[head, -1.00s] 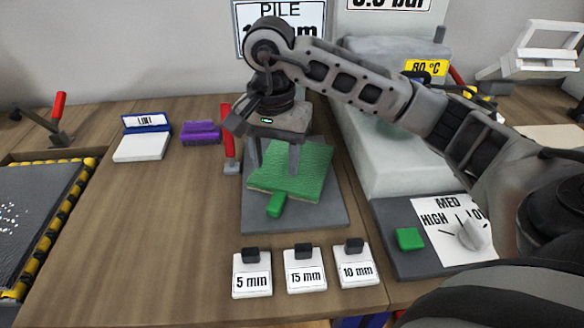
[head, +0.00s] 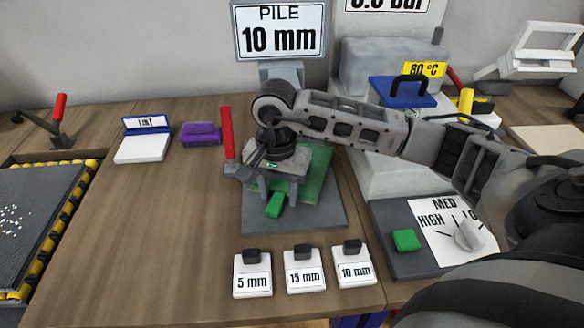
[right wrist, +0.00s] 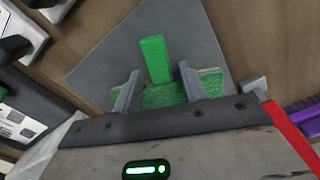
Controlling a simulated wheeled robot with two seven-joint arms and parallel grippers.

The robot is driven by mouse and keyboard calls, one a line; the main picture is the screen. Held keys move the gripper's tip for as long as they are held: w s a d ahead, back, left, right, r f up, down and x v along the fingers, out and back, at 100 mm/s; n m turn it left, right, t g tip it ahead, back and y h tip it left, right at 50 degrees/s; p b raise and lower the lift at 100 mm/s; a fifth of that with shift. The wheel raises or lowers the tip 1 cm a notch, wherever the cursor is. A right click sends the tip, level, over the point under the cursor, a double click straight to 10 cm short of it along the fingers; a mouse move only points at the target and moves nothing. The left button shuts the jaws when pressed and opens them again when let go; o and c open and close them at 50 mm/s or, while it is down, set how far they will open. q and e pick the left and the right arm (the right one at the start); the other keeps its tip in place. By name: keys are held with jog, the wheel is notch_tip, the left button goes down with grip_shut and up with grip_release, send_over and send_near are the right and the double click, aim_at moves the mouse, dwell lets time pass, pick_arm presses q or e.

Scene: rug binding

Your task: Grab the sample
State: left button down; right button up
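The sample, a green pile square (head: 318,178) with a bright green tab (head: 276,204) at its front, lies on a grey base plate (head: 325,215). My right gripper (head: 272,205) is low over the sample, pointing down and hiding much of its left part. In the right wrist view, its two fingers (right wrist: 160,72) are apart. The tab (right wrist: 155,60) shows between and beyond the fingertips, with a gap on each side. The sample (right wrist: 170,92) shows below the tab there. I cannot tell the exact height of the fingertips. My left gripper is out of view.
A red lever (head: 227,132) stands just left of my right gripper. Labelled white blocks (head: 304,278) line the front. A sign (head: 281,40) reads "PILE 10 mm". A dial panel (head: 440,240) is at right.

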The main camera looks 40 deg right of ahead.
grip_shut()
jog(key=shift+r, duration=0.1)
